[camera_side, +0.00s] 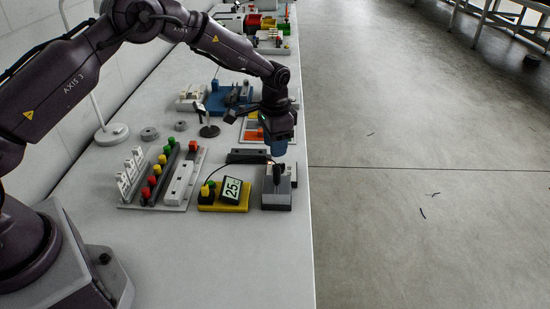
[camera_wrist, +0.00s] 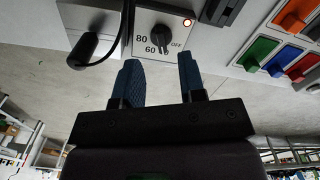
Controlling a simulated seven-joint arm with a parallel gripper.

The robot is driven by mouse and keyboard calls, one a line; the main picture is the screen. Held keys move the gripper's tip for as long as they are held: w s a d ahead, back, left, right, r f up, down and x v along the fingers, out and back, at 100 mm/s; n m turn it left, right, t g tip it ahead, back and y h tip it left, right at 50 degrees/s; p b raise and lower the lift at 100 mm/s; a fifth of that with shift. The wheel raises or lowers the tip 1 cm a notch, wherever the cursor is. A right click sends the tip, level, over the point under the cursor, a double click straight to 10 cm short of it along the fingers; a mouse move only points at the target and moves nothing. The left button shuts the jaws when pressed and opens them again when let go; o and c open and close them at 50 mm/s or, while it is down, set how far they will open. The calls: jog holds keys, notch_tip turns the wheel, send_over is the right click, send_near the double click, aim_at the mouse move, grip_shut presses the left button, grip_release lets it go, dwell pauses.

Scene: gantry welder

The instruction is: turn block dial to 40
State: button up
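The block dial is a black knob (camera_wrist: 161,33) on a pale face of the grey block (camera_wrist: 120,28) in the wrist view. Marks 80, 60 and OFF show around it; another mark below the knob is partly covered, and the exact setting is hard to read.
A black-handled tool (camera_wrist: 84,46) with a cable sits beside the dial. A yellow unit (camera_side: 224,206) with a display reading about 25 stands left of the block. A rack of coloured pieces (camera_side: 155,180) is farther left. The table's right edge is close to the block.

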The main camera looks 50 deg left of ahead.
notch_tip(320, 180, up, 7)
dwell(0.3)
jog(key=shift+f, duration=0.15)
jog(key=s+r+n+t, duration=0.1)
jog(key=s+r+t, duration=0.1)
jog(key=s+r, duration=0.4)
jog(key=s+r+n+t, duration=0.1)
jog(key=s+r, duration=0.6)
jog(key=s, duration=0.8)
jog(key=s+d+r+n+t, duration=0.1)
jog(key=s+r+n+t, duration=0.1)
jog(key=s+r, duration=0.4)
jog(key=s, duration=0.5)
jog(key=shift+s+r+t, duration=0.25)
jog(key=shift+s+t, duration=0.05)
jog(key=shift+s, duration=0.05)
